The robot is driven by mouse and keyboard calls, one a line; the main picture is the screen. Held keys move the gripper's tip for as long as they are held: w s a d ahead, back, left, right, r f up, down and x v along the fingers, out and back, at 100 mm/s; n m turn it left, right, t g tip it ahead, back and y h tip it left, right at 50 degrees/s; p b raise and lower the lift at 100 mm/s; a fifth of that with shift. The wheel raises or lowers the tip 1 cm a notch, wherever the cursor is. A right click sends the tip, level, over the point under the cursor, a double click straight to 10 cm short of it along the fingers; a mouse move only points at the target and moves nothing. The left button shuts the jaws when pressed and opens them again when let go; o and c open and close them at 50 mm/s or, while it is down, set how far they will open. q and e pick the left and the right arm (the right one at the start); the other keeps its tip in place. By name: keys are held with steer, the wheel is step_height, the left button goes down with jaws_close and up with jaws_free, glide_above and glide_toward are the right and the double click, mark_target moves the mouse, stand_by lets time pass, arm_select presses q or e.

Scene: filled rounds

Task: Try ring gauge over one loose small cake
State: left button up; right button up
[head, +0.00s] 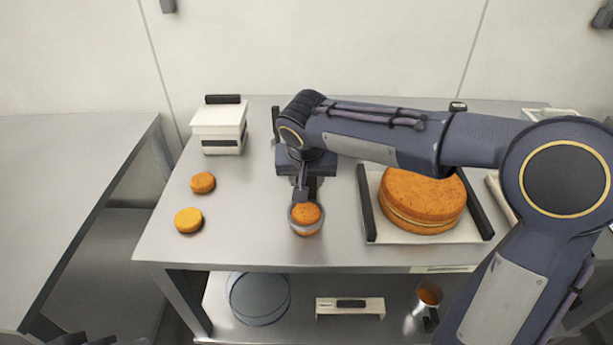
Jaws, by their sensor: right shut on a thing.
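My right gripper (302,192) is shut on the thin grey ring gauge (293,222) near the front middle of the table. The ring appears to be around a small orange-brown cake (306,212), whose top shows inside the rim. A little cake also shows below the ring's front edge. I cannot tell whether the ring touches the cake. Two other small cakes lie loose at the left, a browner one (203,183) and a yellower one (188,220) in front of it. Dark parts at the bottom left edge seem to be my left gripper (75,339), mostly cut off.
A large filled round cake (423,200) sits on a white tray with dark side bars (481,205) at the right. A white box (218,122) stands at the back left. The lower shelf holds a round container (258,298), a white bracket (350,307) and a metal cup (424,308).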

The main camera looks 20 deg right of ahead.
steer(key=shift+f+b, duration=1.3)
steer(key=shift+f, duration=0.15)
steer(key=shift+r, duration=0.1)
stand_by(1.0)
steer(key=shift+r+p, duration=3.65)
steer(key=shift+r, duration=1.2)
